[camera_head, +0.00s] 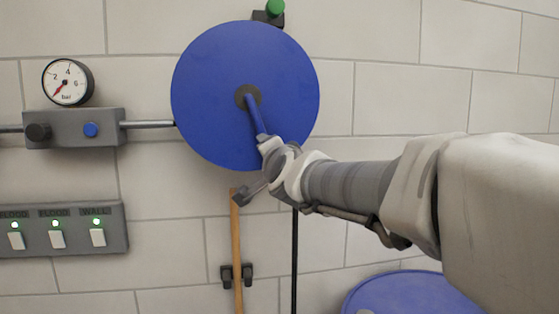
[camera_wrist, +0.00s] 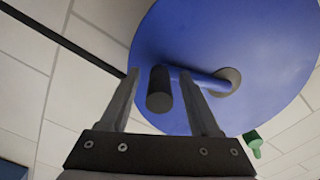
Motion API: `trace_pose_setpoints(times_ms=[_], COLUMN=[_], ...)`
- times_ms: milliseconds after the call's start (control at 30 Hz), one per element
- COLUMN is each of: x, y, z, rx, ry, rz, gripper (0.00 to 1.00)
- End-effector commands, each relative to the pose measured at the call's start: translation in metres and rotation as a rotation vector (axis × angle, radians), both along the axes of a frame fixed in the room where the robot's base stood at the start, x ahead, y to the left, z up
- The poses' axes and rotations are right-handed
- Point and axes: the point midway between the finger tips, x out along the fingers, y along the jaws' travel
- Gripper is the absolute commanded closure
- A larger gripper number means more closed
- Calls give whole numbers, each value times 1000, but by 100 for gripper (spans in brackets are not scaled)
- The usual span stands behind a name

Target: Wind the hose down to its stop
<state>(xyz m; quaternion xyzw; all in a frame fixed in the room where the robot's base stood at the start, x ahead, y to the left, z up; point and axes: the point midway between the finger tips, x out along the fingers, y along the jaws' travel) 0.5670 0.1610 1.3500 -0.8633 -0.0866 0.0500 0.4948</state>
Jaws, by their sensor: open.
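A blue hose reel disc (camera_head: 215,90) is mounted on the tiled wall. A blue crank arm (camera_head: 255,115) runs from its dark hub (camera_head: 247,96) down to the right. In the wrist view the crank ends in a dark cylindrical handle (camera_wrist: 159,90). My gripper (camera_wrist: 165,85) is open, with its two fingers on either side of this handle; I cannot tell whether they touch it. In the head view my gripper (camera_head: 268,148) hides the handle.
A gauge (camera_head: 67,82) sits above a grey valve block (camera_head: 72,130) with a pipe leading toward the reel. A switch panel (camera_head: 60,230) is at lower left. A blue drum (camera_head: 415,295) stands at lower right. A green knob (camera_head: 275,8) is above the reel.

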Motion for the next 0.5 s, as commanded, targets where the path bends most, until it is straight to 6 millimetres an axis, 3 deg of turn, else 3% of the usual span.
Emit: trace_pose_setpoints(times_ms=[500], x=[-86], y=[-18], z=[1], rx=[-2], ry=[-3], rz=[0], gripper=[37])
